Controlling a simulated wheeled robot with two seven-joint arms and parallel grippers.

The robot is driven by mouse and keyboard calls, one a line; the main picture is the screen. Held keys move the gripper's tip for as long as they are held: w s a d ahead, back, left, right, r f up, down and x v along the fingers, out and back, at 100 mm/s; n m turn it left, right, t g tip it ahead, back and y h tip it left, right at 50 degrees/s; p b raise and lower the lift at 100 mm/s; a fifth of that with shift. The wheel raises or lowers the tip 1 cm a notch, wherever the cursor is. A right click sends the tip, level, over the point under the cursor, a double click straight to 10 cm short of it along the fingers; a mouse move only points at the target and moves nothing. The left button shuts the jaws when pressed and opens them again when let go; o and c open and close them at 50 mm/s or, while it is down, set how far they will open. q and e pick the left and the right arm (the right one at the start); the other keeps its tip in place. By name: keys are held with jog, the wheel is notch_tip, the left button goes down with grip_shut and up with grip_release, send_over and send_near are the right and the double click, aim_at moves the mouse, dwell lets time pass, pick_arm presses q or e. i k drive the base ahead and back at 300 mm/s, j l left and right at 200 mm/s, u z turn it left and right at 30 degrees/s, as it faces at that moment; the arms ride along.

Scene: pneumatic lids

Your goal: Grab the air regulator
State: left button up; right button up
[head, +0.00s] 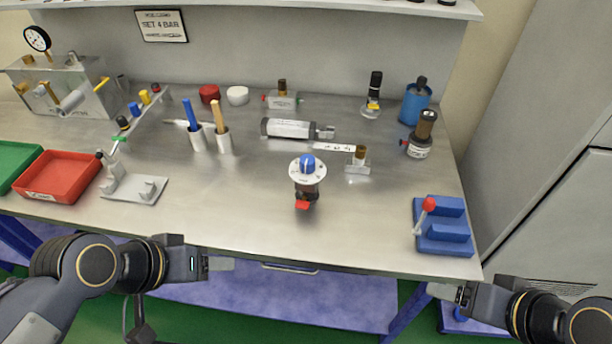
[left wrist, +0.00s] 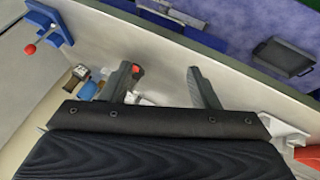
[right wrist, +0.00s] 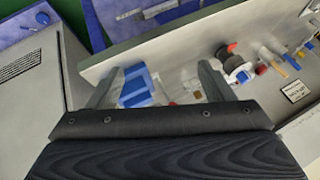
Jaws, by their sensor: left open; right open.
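The air regulator, as I take it, is the upright dark body with a white dial disc and blue knob (head: 308,172) near the middle of the bench, with a red piece low on its front. It also shows in the right wrist view (right wrist: 236,65), beyond the right finger. My left gripper (head: 222,264) is open and empty at the bench's front edge, left of the regulator and apart from it. My right gripper (head: 443,291) is open and empty in front of the bench's right front corner, also apart. Its fingers show in the right wrist view (right wrist: 158,80).
A blue fixture with a red-knobbed lever (head: 443,228) stands at the bench's right front. A grey cylinder (head: 290,129) and small brass-topped block (head: 358,160) lie behind the regulator. A red tray (head: 60,196) and grey bracket (head: 150,190) are left. The bench front beside the regulator is clear.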

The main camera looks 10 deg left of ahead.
aim_at(307, 186)
jog(key=l+u, duration=0.2)
jog(key=u, duration=0.3)
jog(key=l+u, duration=0.15)
jog(key=u, duration=0.35)
jog(key=l+u, duration=0.15)
jog(key=u, duration=0.35)
jog(key=k+l+u, duration=0.1)
jog(key=u, duration=0.4)
jog(key=k+l, duration=0.55)
jog(key=i, duration=0.45)
